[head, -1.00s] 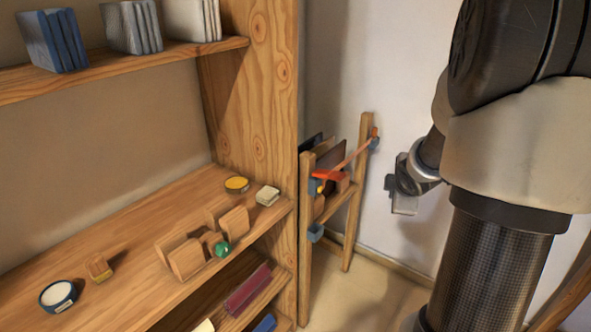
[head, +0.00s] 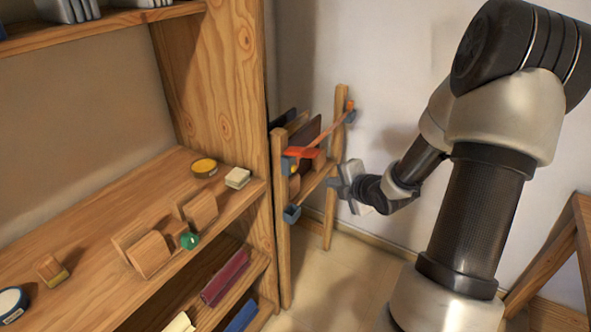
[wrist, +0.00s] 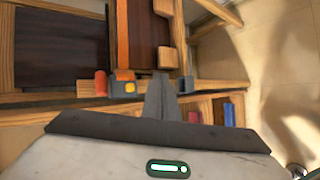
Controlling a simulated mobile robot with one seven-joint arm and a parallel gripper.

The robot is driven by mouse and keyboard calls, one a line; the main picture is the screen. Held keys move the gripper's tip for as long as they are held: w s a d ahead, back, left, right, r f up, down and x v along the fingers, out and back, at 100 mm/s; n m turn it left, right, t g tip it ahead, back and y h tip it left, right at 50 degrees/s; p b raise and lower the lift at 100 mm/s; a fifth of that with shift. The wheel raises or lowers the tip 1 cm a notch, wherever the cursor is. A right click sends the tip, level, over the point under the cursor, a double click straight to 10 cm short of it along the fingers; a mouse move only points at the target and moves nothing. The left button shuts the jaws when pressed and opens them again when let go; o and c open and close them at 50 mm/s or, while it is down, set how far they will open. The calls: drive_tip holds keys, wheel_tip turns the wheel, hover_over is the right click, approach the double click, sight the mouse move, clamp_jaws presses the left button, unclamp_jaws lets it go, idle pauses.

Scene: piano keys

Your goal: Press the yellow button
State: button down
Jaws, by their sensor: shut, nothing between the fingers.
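A small round yellow button (head: 293,169) is on a block at the front of the wooden rack beside the shelf. In the wrist view the yellow button (wrist: 130,88) shows on a dark grey block, next to a red-orange piece. My gripper (head: 334,184) is to the right of the button in the head view, apart from it. In the wrist view my gripper's fingers (wrist: 160,82) are shut and empty, with the tips just right of the button. I cannot tell the depth gap between them.
The wooden rack (head: 283,240) has an orange bar (head: 325,130) and dark panels. The shelf (head: 130,215) at left holds wooden blocks, a green ball (head: 189,241), a yellow-topped round tin (head: 204,167) and a pale block (head: 238,178). Floor is clear before the rack.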

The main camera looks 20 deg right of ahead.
sight(293, 168)
drive_tip(key=w+a+b, duration=0.2)
drive_tip(key=w+a, duration=0.3)
drive_tip(key=w, duration=0.1)
drive_tip(key=shift+w+b, duration=0.3)
drive_tip(key=shift+b, duration=0.05)
drive_tip(key=shift+a, duration=0.1)
idle(1.8)
drive_tip(key=shift+w+a+b, duration=0.25)
drive_tip(key=shift+w+b, duration=0.1)
drive_tip(key=shift+b, duration=0.1)
drive_tip(key=shift+w+a+b, duration=0.3)
drive_tip(key=shift+w+b, duration=0.1)
idle(0.5)
drive_tip(key=shift+s+d, duration=0.1)
idle(0.4)
drive_tip(key=shift+s+d+p, duration=0.3)
drive_tip(key=shift+s+d, duration=0.2)
drive_tip(key=shift+s, duration=0.15)
